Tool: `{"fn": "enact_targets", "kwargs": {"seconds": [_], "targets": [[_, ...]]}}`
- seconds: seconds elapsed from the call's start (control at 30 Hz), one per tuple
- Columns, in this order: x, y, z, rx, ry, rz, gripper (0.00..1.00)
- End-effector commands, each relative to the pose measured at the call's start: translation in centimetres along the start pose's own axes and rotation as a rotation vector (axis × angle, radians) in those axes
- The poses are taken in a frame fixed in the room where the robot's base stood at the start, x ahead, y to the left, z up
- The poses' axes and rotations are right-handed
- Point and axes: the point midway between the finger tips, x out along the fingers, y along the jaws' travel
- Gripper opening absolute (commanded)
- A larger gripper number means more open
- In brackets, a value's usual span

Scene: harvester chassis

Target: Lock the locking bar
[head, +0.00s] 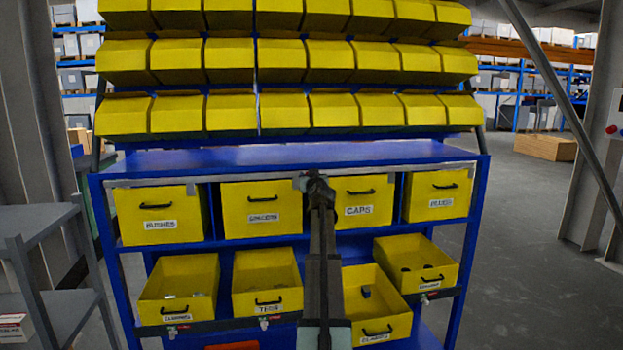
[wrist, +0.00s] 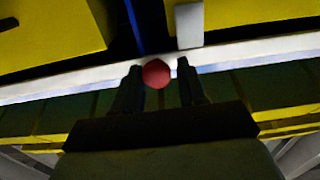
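A long pale bar (wrist: 60,82), which looks like the locking bar, runs across the wrist view. In the head view a thin pale bar (head: 225,179) runs under the blue shelf top, along the upper edge of the upper row of yellow boxes. A round red knob (wrist: 156,74) sits at the bar in the wrist view. My gripper (wrist: 160,68) is open, with one finger on each side of the knob; the right finger is clearly apart from it. In the head view my gripper (head: 314,182) is at the bar's middle and hides the knob.
Yellow boxes labelled SPACERS (head: 262,207) and CAPS (head: 363,200) are beside my arm. Lower boxes, such as TEES (head: 266,282), are partly pulled out. Several yellow bins (head: 280,112) hang above. A light grey block (wrist: 189,24) stands near the bar.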

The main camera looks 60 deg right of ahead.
Motion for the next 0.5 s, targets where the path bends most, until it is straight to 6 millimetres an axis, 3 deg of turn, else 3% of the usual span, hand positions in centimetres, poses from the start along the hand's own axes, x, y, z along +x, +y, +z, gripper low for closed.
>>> {"fn": "enact_targets", "kwargs": {"seconds": [0.2, 0.5], "targets": [[-0.02, -0.14, 0.03, 0.000, -0.001, -0.002, 0.55], [-0.23, -0.02, 0.02, -0.001, 0.000, 0.000, 0.55]]}}
